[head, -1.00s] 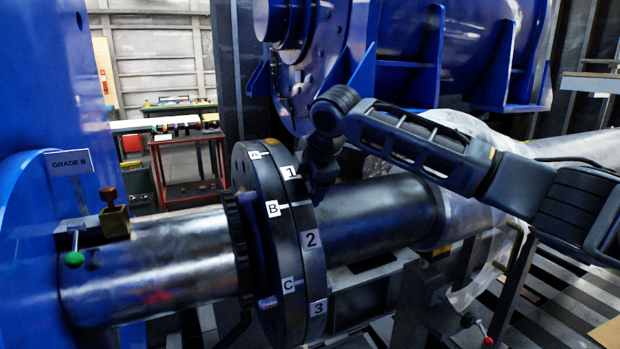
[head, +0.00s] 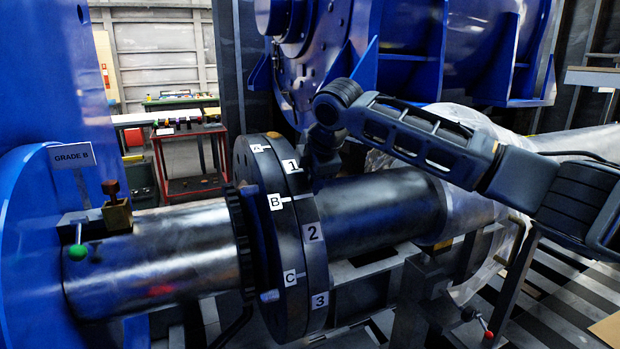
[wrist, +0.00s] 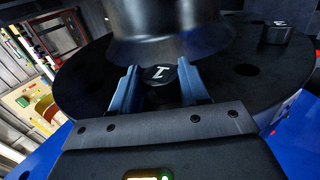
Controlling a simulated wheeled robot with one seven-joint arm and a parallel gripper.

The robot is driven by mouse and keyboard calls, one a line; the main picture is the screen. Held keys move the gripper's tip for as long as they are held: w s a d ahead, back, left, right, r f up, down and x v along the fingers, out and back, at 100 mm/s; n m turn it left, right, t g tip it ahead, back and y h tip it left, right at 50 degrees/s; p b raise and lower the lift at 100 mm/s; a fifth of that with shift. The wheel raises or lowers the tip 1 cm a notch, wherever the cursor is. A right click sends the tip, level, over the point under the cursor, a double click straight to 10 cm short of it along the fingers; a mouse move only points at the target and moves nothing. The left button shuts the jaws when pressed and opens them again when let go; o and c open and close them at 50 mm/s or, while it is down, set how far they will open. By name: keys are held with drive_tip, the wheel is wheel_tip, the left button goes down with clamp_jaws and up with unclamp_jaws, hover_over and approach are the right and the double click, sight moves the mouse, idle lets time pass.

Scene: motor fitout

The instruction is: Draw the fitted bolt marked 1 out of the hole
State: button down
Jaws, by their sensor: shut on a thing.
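The bolt marked 1 (wrist: 158,73) shows in the wrist view as a dark head with a white 1, on the face of a round dark flange (wrist: 85,85). My gripper (wrist: 159,83) has its two blue fingers on either side of this head and is shut on it. The shank is hidden, so I cannot tell how far it sits in its hole. In the head view my gripper (head: 318,168) is at the right side of the flange (head: 285,295), near the label 1; the bolt is not visible there.
Another marked bolt head (wrist: 277,32) stands on the flange at the upper right in the wrist view. The dark shaft (head: 385,210) runs close beside my gripper. A small brass block (head: 117,215) and a GRADE B sign (head: 72,156) stand on the left.

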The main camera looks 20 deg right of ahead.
drive_tip(key=shift+d+r, duration=0.1)
drive_tip(key=d+p, duration=0.2)
drive_tip(key=d, duration=1.1)
drive_tip(key=shift+d, duration=0.35)
idle(2.8)
idle(0.5)
